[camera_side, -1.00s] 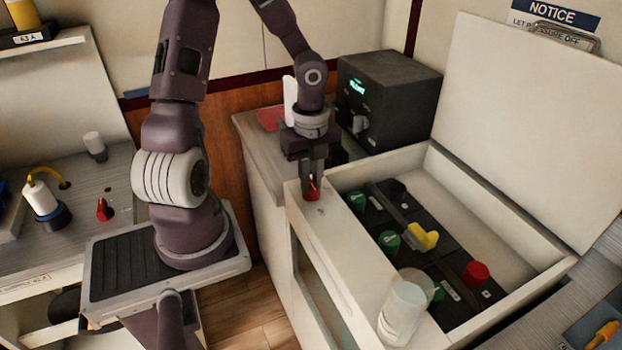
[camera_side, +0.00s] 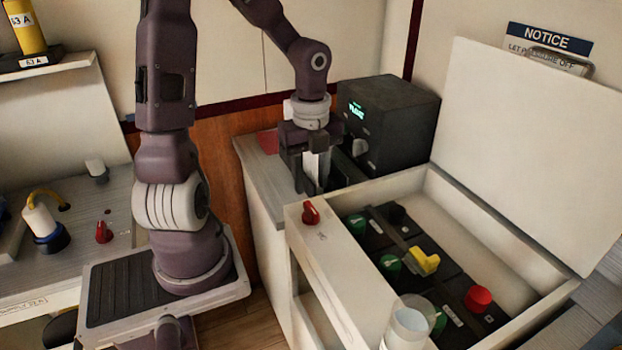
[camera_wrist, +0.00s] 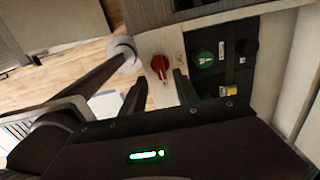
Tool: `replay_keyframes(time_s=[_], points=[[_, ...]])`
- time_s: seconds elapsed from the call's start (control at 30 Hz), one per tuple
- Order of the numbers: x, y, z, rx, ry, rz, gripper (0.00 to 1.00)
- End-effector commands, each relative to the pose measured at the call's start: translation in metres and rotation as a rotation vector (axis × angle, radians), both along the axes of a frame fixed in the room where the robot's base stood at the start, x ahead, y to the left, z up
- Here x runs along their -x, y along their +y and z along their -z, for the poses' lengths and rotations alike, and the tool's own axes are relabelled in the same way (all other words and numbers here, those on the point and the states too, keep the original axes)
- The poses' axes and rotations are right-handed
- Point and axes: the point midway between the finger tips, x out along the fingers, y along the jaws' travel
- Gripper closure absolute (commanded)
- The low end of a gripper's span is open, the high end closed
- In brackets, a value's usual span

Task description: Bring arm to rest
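My gripper (camera_side: 311,188) hangs pointing down in the side view, above and behind a red rotary knob (camera_side: 310,213) on the box's white rim. A gap shows between the fingertips and the knob, and nothing is held. In the wrist view, the two dark fingers of my gripper (camera_wrist: 158,88) stand apart, with the red knob (camera_wrist: 160,66) seen beyond and between them. The arm is bent at its elbow, with the upper part beyond the frame's top.
An open white box (camera_side: 345,290) holds green knobs (camera_side: 389,264), a yellow lever (camera_side: 424,261) and a red button (camera_side: 478,298). Its lid (camera_side: 530,150) stands raised. A black unit (camera_side: 390,115) with a lit display stands behind my gripper. A pale cylinder (camera_side: 405,328) is at the front.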

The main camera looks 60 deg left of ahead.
Motion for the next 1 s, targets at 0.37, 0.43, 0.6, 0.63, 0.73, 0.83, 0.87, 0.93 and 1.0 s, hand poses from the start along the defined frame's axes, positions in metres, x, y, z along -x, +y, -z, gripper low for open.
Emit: replay_keyframes(time_s=[0.37, 0.43, 0.6, 0.63, 0.73, 0.83, 0.87, 0.93, 1.0], points=[[0.001, -0.003, -0.007, -0.017, 0.001, -0.031, 0.64], [0.006, -0.012, -0.019, -0.073, -0.009, -0.138, 0.64], [0.034, -0.060, -0.076, -0.165, -0.219, -0.713, 0.64], [0.041, -0.070, -0.086, -0.138, -0.271, -0.825, 0.64], [0.067, -0.100, -0.112, 0.039, -0.400, -1.162, 0.64], [0.089, -0.120, -0.127, 0.240, -0.420, -1.395, 0.64], [0.093, -0.124, -0.129, 0.287, -0.414, -1.442, 0.64], [0.101, -0.130, -0.133, 0.362, -0.395, -1.515, 0.64], [0.104, -0.132, -0.135, 0.394, -0.383, -1.548, 0.64]])
